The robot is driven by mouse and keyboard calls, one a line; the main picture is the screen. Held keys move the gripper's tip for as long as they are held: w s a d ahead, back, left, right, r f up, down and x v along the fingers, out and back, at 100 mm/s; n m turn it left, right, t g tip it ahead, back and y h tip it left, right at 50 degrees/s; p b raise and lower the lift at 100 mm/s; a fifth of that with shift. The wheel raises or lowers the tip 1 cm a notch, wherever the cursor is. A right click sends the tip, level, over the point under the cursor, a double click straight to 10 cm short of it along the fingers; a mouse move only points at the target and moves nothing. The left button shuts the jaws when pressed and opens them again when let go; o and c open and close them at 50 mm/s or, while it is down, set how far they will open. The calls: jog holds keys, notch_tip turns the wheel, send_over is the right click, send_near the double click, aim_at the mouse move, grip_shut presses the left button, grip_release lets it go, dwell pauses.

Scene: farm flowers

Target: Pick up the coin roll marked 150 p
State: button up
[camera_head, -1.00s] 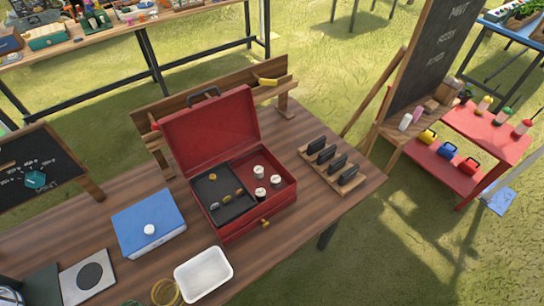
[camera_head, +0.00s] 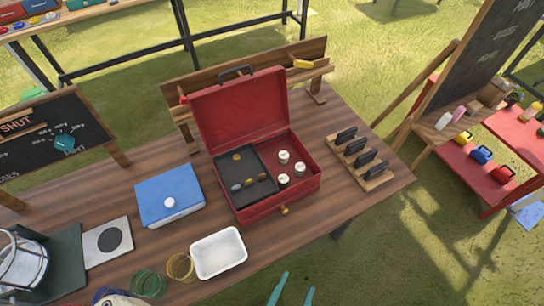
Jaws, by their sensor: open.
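An open red cash box (camera_head: 306,196) stands on the wooden table with its lid raised at the back. Three upright pale coin rolls stand in its right compartment: one at the back (camera_head: 283,157), one at the right (camera_head: 300,169) and one at the front (camera_head: 284,180). Their markings are too small to read, so I cannot tell which is marked 150 p. Two teal fingertips of my gripper (camera_head: 293,291) show at the bottom edge, apart and empty, well in front of the box. The rest of the gripper is out of view.
A dark coin tray (camera_head: 246,166) with several coins fills the box's left side. A blue box (camera_head: 169,196) and a white tray (camera_head: 218,253) stand nearby. A wooden rack (camera_head: 362,181) of dark pieces is at the right. A wooden shelf (camera_head: 195,82) stands behind the lid.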

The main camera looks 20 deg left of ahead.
aim_at(285, 156)
jog(key=w+a+r+y, duration=0.3)
jog(key=w+a, duration=0.2)
jog(key=w, duration=0.4)
jog(key=w+a+r+g+y, duration=0.1)
jog(key=w+a+r+y, duration=0.3)
jog(key=w, duration=0.5)
jog(key=w+a+r+y, duration=0.3)
jog(key=w+a, duration=0.3)
jog(key=w, duration=0.2)
jog(key=shift+w+r+g, duration=0.4)
jog(key=shift+r, duration=0.1)
jog(key=d+f+n+g, duration=0.1)
jog(key=n, duration=0.2)
jog(key=w+d+f+n+g, duration=0.1)
jog(key=n+g, duration=0.1)
jog(key=n, duration=0.1)
jog(key=d+f+n+g, duration=0.1)
jog(key=n, duration=0.2)
jog(key=shift+w+d+g, duration=0.2)
jog(key=shift+d+g, duration=0.2)
jog(key=shift+s+d+f+n+g, duration=0.15)
jog(key=shift+d+n+g, duration=0.5)
jog(key=shift+n, duration=0.55)
jog(key=shift+f, duration=0.1)
jog(key=x, duration=1)
jog(key=shift+a+f, duration=0.15)
grip_shut()
